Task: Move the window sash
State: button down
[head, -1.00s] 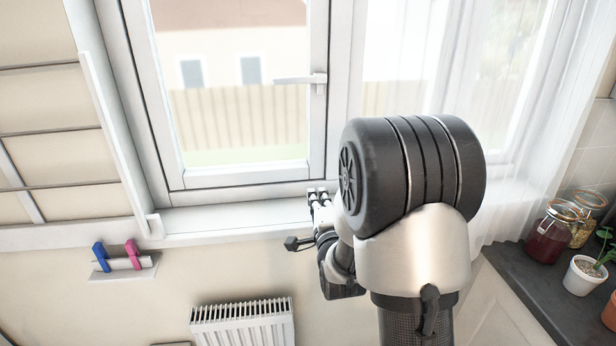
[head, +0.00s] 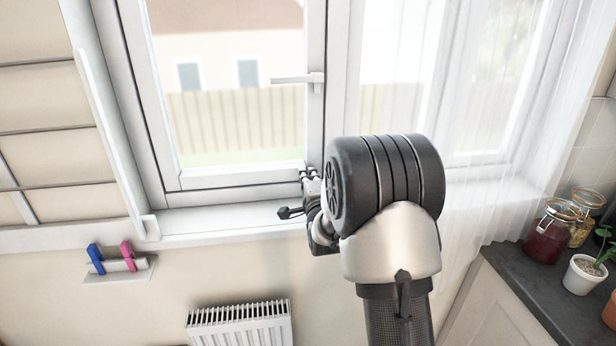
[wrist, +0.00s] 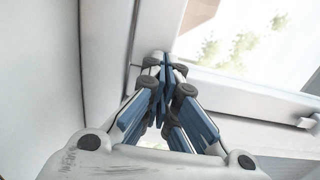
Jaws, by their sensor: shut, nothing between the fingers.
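The white-framed window sash (head: 245,192) with clear glass fills the upper left of the head view. Its lever handle (head: 297,79) lies level on the right stile, pointing left. I cannot tell whether the sash is fully closed or slightly ajar. My gripper (head: 308,172) is at the sash's lower right corner, just above the sill; whether it touches is unclear. In the wrist view my gripper (wrist: 163,60) is shut and empty, its fingertips close to a white frame member (wrist: 240,90). My arm hides part of the window frame to the right.
The white sill (head: 220,218) runs below the sash. A radiator (head: 240,318) and a small shelf with pegs (head: 120,264) are below. Sheer curtain (head: 470,210) hangs at right, beside a dark counter (head: 515,275) with jars and a potted plant (head: 585,272).

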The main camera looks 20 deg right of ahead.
aim_at(306, 162)
jog(key=w+d+y, duration=0.1)
jog(key=w, duration=0.1)
jog(key=w+d+n+y, duration=0.1)
jog(key=w, duration=0.2)
jog(key=w+d+n+y, duration=0.1)
jog(key=w, duration=0.2)
jog(key=shift+d+t+y, duration=0.1)
jog(key=shift+t+y, duration=0.2)
jog(key=shift+y, duration=0.1)
